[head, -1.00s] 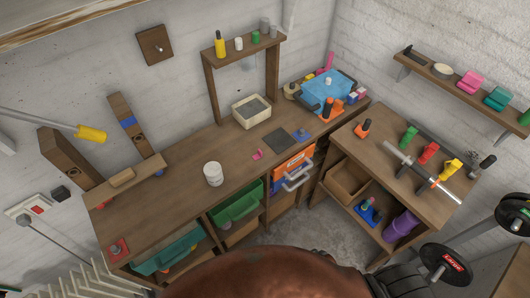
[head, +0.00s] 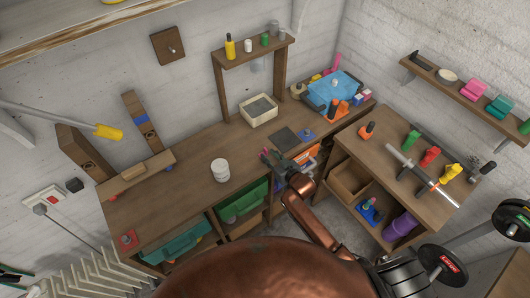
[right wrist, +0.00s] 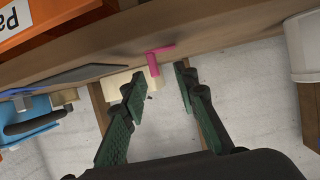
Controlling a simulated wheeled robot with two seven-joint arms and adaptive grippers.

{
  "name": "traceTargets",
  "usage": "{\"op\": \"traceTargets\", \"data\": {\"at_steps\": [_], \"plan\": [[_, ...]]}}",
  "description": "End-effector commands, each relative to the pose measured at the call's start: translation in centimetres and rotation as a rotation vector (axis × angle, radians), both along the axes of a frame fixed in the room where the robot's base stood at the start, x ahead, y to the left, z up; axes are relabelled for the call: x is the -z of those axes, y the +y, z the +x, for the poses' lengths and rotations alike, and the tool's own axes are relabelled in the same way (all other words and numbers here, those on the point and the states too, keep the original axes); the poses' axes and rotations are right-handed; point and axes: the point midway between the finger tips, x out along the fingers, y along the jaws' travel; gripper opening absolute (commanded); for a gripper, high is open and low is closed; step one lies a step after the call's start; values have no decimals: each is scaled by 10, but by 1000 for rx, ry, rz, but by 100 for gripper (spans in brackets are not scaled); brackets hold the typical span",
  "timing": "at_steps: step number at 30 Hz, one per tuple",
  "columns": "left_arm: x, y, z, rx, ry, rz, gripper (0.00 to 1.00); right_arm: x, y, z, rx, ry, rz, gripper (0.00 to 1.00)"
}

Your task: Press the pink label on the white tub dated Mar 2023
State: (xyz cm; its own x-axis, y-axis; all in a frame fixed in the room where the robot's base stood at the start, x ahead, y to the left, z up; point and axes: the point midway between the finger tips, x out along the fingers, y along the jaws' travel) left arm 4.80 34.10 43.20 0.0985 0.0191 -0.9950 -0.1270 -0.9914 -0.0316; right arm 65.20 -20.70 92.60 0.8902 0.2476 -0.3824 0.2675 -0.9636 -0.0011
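A white tub (head: 220,171) stands on the long bench; no date on it can be read. It also shows at the right edge of the right wrist view (right wrist: 302,50). A small pink piece (right wrist: 155,58), seemingly the label, lies on the bench right of the tub; in the head view (head: 264,153) the gripper partly covers it. My right gripper (right wrist: 158,80) is open and empty, its fingertips just short of the pink piece, which shows between them. A dark and green part at the lower left edge, seemingly my left gripper (head: 14,277), is mostly cut off.
A dark flat square (head: 285,137) and a cream bin (head: 259,111) are behind the pink piece. An orange-fronted box (head: 306,154) sits under the bench edge near my right arm. A wooden block rack (head: 136,175) stands left of the tub. The bench around the tub is clear.

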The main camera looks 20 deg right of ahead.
Motion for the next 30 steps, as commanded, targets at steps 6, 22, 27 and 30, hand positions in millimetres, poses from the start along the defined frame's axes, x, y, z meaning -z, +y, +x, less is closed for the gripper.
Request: {"op": "traceTargets", "data": {"at_steps": [6,22,27,30], "plan": [[-3,0,-2,-1,2,0,40,8,1,26,1,1,-2,28],[-3,-1,-3,-1,4,-2,40,20,5,49,1,0,-1,25],[-3,-1,-3,-1,4,-2,40,20,5,49,1,0,-1,13],[-3,-1,-3,0,3,-2,40,20,5,49,1,1,-2,6]]}}
